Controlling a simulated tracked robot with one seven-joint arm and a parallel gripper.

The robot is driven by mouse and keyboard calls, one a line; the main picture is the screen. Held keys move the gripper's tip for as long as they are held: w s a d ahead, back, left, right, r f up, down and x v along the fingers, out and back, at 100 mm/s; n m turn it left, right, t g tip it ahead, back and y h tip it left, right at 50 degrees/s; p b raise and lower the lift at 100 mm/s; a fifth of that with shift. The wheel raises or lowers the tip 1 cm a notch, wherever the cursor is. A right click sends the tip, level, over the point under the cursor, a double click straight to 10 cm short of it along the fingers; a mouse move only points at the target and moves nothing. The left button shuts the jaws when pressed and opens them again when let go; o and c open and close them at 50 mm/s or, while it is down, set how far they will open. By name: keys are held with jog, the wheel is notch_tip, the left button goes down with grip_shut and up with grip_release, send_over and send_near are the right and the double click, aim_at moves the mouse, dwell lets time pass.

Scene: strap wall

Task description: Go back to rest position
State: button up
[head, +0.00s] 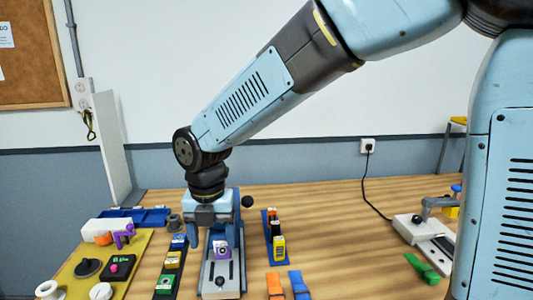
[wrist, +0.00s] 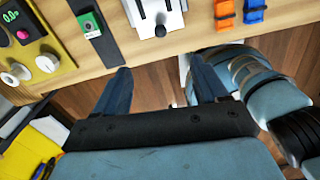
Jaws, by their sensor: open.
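My gripper (head: 213,228) hangs from my arm in the head view, in front of the back part of the wooden table. In the wrist view my gripper (wrist: 160,72) has its two dark blue fingers spread apart, with nothing between them. Behind the fingers in that view are the table's near edge and the brown floor. In the head view a purple block (head: 221,250) on a grey slide fixture (head: 208,284) shows just below my gripper. I cannot tell my gripper's exact height above the table. My gripper hides part of what stands behind it.
A yellow board (head: 68,272) with several parts lies at left, beside a dark rack (head: 166,271) of coloured blocks. Orange (head: 275,286) and blue (head: 299,285) clips and a green clip (head: 422,268) lie right. A cable (head: 368,190) runs to a device.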

jog(key=w+d+r+m+t, duration=0.1)
jog(key=d+r+m, duration=0.3)
jog(key=d+m, duration=0.55)
jog(key=w+d+r+m+t, duration=0.15)
jog(key=d+r+m, duration=0.25)
jog(key=d+m, duration=0.5)
jog(key=s+d+r+m+t, duration=0.1)
jog(key=s+d+m, duration=0.3)
jog(key=d+m, duration=0.4)
jog(key=s+d+r+m+t, duration=0.2)
jog(key=s+d+m, duration=0.2)
jog(key=d+m, duration=0.4)
jog(key=shift+d+m, duration=0.25)
jog(key=shift+m, duration=0.6)
jog(key=shift+s, duration=0.1)
jog(key=shift+c, duration=0.4)
